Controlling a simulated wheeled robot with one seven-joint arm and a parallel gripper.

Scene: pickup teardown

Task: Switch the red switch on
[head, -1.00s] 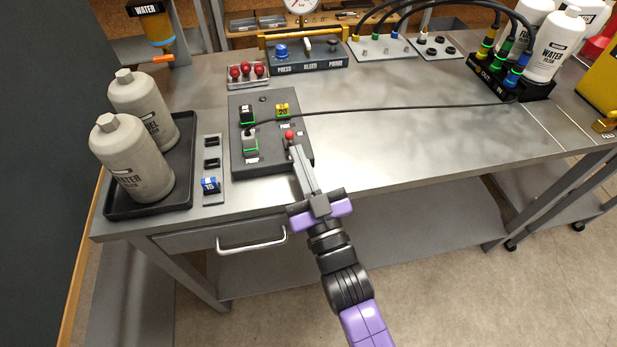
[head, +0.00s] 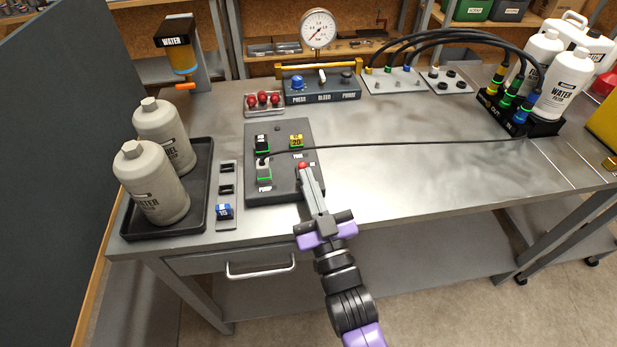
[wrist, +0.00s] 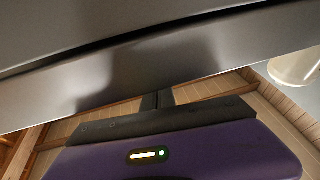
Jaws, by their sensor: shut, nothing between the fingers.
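The red switch (head: 302,165) is a small red-tipped part on the right side of the dark control panel (head: 281,187), which lies on the metal workbench. My gripper (head: 305,172) is shut and empty, with its fingertips at the red switch from the front. I cannot tell whether they touch it, and they hide its lower part. The switch's position cannot be made out. In the wrist view my gripper's purple body (wrist: 180,158) faces a grey metal surface, and the switch is not in that view.
A black tray (head: 200,218) with two bottles stands left. The bench right of the panel is mostly clear.

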